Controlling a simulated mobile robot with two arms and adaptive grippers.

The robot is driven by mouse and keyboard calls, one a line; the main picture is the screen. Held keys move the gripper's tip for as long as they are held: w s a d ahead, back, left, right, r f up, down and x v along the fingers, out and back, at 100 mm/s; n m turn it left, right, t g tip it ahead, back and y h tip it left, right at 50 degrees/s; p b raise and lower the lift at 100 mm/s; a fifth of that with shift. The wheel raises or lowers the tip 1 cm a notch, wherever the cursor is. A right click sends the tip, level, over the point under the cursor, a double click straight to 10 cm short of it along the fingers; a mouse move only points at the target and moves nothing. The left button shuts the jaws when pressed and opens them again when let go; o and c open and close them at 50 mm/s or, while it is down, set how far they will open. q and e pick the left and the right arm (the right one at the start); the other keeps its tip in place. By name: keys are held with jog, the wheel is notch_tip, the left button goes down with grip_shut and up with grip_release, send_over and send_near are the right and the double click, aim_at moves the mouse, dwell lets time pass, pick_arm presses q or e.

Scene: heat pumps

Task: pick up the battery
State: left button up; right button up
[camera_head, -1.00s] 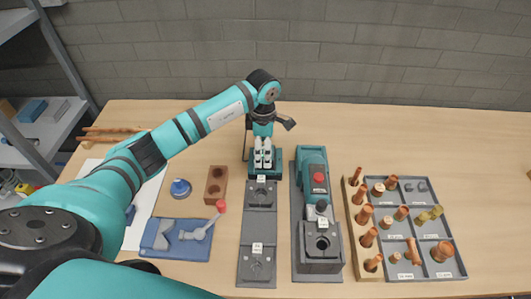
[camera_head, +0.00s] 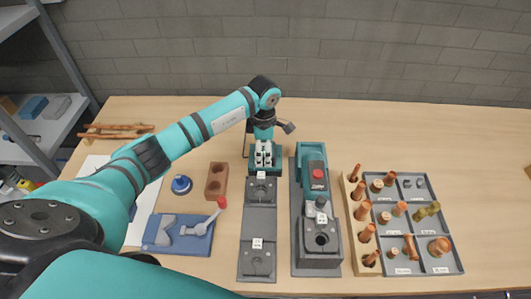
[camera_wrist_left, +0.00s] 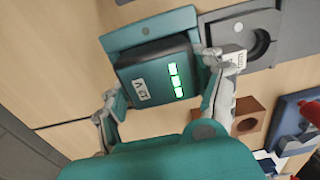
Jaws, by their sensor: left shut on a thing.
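The battery (camera_wrist_left: 152,73) is a dark teal block with a 12 V label and several lit green bars, seen in the left wrist view. It sits over a teal holder plate (camera_wrist_left: 117,38); I cannot tell whether they touch. My left gripper (camera_wrist_left: 168,82) is shut on the battery, with one grey finger at each side of it. In the head view the left gripper (camera_head: 264,153) points down at the back middle of the bench, and it mostly hides the battery there. My right gripper is not in view.
Grey fixture plates (camera_head: 258,222) lie in front of the gripper. A teal machine with a red button (camera_head: 317,173) stands close on the right. A tray of copper fittings (camera_head: 456,225) is farther right. A brown block (camera_head: 216,182) and a blue fixture (camera_head: 178,238) lie left.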

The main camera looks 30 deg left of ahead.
aim_at(263, 150)
pick_arm(q)
jog(key=shift+r, duration=0.15)
jog(key=shift+w+r+b, duration=0.1)
jog(key=shift+r+b, duration=0.45)
jog(key=shift+s+r+b, duration=0.25)
jog(key=shift+r+b, duration=0.1)
jog(key=shift+r, duration=0.15)
jog(key=shift+s+r+b, duration=0.2)
jog(key=shift+r+b, duration=0.15)
jog(key=shift+r, duration=0.1)
jog(key=s+d+b, duration=0.1)
jog(key=s, duration=0.3)
jog(key=s+d+r+b, duration=0.1)
jog(key=s, duration=0.4)
jog(key=s+d+b, duration=0.1)
jog(key=s+b, duration=0.1)
jog(key=s, duration=0.2)
jog(key=shift+s+d+r, duration=0.2)
jog(key=shift+d, duration=0.2)
jog(key=shift+s+d+r, duration=0.15)
jog(key=shift+s+r, duration=0.05)
jog(key=shift+s, duration=0.5)
jog(key=shift+w, duration=0.1)
